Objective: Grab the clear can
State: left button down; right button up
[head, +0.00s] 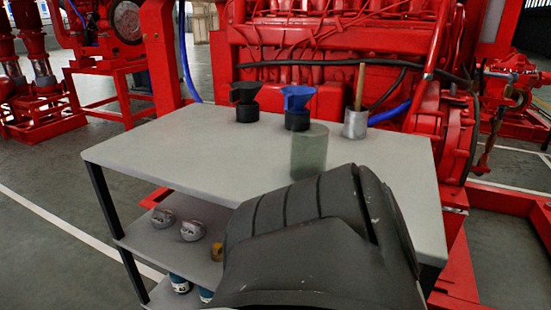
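The clear can (309,150) is a translucent grey-green cylinder standing upright on the grey table top (180,150), right of the table's middle. Its lower right edge comes close to a large dark part of my own arm in the picture, which covers the front right of the table. I cannot tell the true gap between them. No gripper fingers show in the head view, so neither gripper can be placed relative to the can.
Behind the can stand a black funnel-topped container (245,101), a blue-funnel container (296,107) and a grey cup (356,123) with a wooden handle. A red engine (330,45) rises behind the table. The table's left part is clear. Small items lie on the lower shelf (150,237).

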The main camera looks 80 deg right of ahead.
aim_at(309, 141)
jog(key=j+z, duration=0.1)
jog(key=z, duration=0.3)
jog(key=k+j+z, duration=0.1)
jog(key=z, duration=0.3)
jog(key=k+z, duration=0.15)
jog(key=z, duration=0.25)
jog(key=k+z, duration=0.1)
jog(key=z, duration=0.3)
jog(key=i+z, duration=0.15)
jog(key=z, duration=0.7)
